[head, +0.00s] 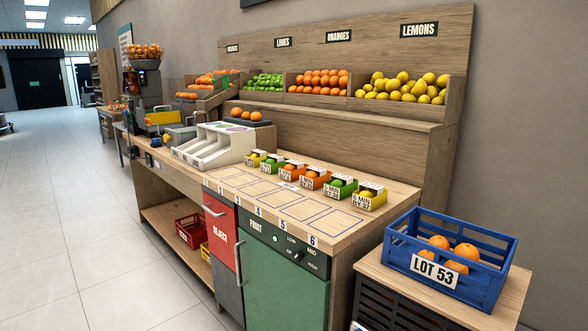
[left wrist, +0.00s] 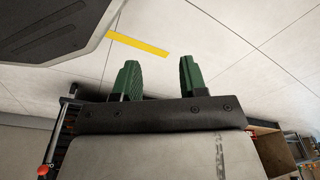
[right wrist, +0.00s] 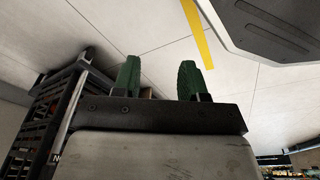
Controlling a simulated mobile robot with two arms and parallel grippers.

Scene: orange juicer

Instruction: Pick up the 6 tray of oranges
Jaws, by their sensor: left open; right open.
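A dark tray (head: 262,123) with a few oranges (head: 245,115) stands at the back of the wooden counter, behind the white chute unit. A blue slatted crate (head: 480,290) labelled LOT 53 holds several oranges (head: 466,251) on a low wooden stand at the right. My left gripper (left wrist: 163,80) is open and empty above the floor in the left wrist view. My right gripper (right wrist: 160,80) is open and empty in the right wrist view. Neither shows in the head view.
Several small labelled boxes (head: 313,181) of fruit line the counter behind outlined empty areas. Bins of limes (head: 264,81), oranges (head: 318,80) and lemons (head: 403,87) stand on the rear shelf. A juicer (head: 146,84) is farther left. The tiled floor (head: 62,200) at left is clear.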

